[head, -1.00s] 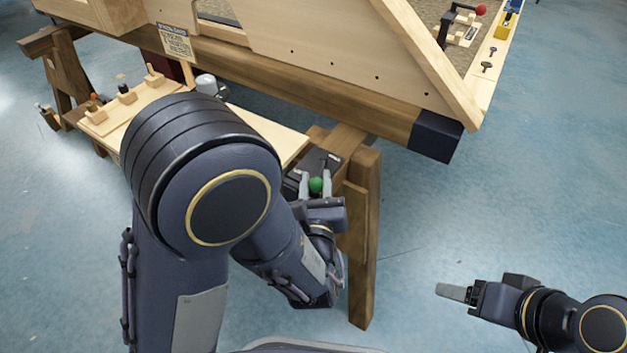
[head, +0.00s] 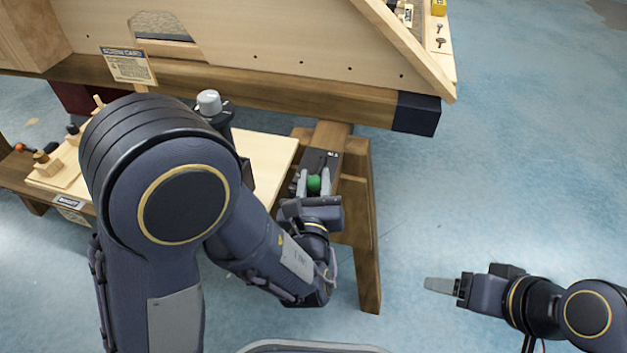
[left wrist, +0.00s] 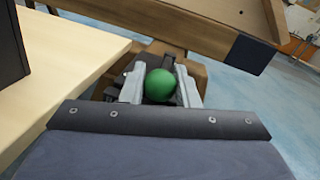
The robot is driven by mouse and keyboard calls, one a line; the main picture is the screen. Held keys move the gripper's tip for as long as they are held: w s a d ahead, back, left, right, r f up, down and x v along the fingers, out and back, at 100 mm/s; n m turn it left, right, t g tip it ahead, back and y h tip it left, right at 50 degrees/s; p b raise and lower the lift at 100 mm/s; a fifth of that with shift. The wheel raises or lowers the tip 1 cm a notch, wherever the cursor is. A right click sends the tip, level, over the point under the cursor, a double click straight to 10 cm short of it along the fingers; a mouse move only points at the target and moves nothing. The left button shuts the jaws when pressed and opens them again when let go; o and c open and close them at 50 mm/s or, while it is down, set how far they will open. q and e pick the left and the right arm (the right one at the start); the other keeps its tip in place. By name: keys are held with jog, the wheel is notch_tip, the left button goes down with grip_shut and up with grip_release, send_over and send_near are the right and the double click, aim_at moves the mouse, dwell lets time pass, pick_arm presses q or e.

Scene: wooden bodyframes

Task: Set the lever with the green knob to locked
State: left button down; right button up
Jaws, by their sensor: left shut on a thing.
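The lever's round green knob (head: 314,184) sits at the sawhorse end of the bench, in front of a dark plate (head: 322,160) with small white labels too small to read. My left gripper (head: 313,182) is shut on the knob, one finger on each side. In the left wrist view the green knob (left wrist: 160,85) sits between the two grey fingers (left wrist: 160,84). The lever's shaft is hidden behind the knob and fingers. My right gripper (head: 440,285) is far off at the right, over bare floor; its fingers show edge-on, so its opening is unclear.
A wooden sawhorse leg (head: 365,240) stands just right of my left gripper. A long beam with a dark end cap (head: 417,114) crosses behind. A pale board (head: 268,160) lies left of the lever. The blue floor at the right is clear.

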pick_arm(q)
jog(key=shift+a+f, duration=0.1)
jog(key=c, duration=1.1)
grip_release()
jog(key=s+p, duration=0.1)
jog(key=s, duration=0.6)
jog(key=shift+s, duration=0.35)
